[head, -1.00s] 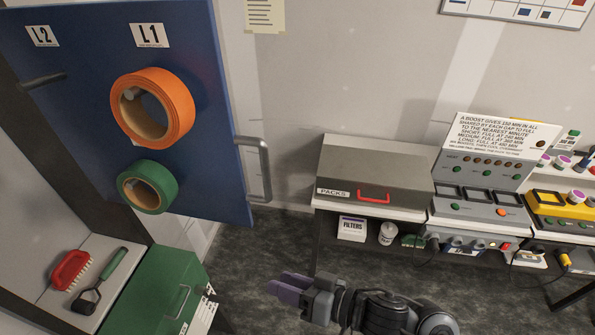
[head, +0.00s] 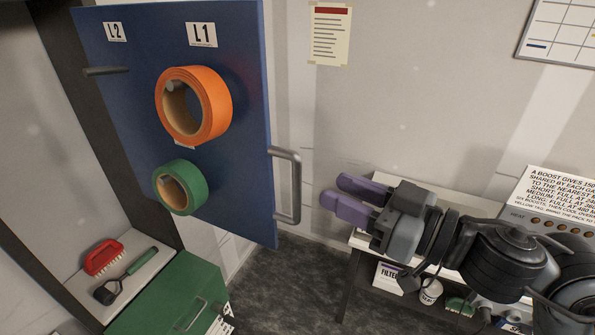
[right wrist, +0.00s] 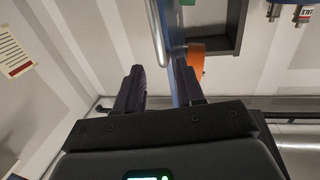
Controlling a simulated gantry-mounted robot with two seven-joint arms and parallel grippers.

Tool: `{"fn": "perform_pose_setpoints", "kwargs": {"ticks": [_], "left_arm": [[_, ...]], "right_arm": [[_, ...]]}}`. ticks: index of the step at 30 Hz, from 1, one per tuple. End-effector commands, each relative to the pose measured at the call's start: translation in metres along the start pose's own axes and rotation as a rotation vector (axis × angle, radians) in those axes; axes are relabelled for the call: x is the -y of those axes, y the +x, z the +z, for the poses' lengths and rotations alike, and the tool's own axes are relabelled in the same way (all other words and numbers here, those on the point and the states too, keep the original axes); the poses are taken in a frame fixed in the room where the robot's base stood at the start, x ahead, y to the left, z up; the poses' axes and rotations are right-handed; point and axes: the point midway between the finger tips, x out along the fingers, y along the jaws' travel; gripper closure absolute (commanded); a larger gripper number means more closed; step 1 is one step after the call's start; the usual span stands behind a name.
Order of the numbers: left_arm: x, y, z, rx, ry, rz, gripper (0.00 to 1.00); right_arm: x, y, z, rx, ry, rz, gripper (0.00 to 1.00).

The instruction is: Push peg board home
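The blue peg board (head: 110,70) stands upright at the left in the head view, labelled L1 and L2. An orange tape roll (head: 213,100) and a green tape roll (head: 193,179) hang on it; a bare peg (head: 106,71) sits under L2. Its grey handle (head: 296,185) is on the right edge. My right gripper (head: 335,190) is open and empty, a little right of the handle, fingers pointing at it. In the right wrist view, the spread fingers (right wrist: 158,68) show with the handle bar (right wrist: 172,25) beyond them. My left gripper is out of view.
A green box (head: 165,300) stands below the board. My right arm covers much of the bench at right. The floor between is clear.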

Motion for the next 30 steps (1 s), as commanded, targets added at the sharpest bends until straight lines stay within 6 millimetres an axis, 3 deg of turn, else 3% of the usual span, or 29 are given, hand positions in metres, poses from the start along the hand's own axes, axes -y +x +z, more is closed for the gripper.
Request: {"fn": "perform_pose_setpoints", "kwargs": {"ticks": [9, 15, 30], "left_arm": [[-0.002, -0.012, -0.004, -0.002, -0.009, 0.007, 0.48], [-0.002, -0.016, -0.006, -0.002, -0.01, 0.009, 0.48], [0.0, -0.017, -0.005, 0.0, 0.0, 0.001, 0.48]], "right_arm": [[0.001, 0.052, -0.002, 0.0, 0.004, -0.002, 0.62], [0.0, 0.076, -0.001, -0.001, 0.004, -0.001, 0.62], [0.0, 0.088, 0.0, 0.0, 0.0, 0.0, 0.62]]}}
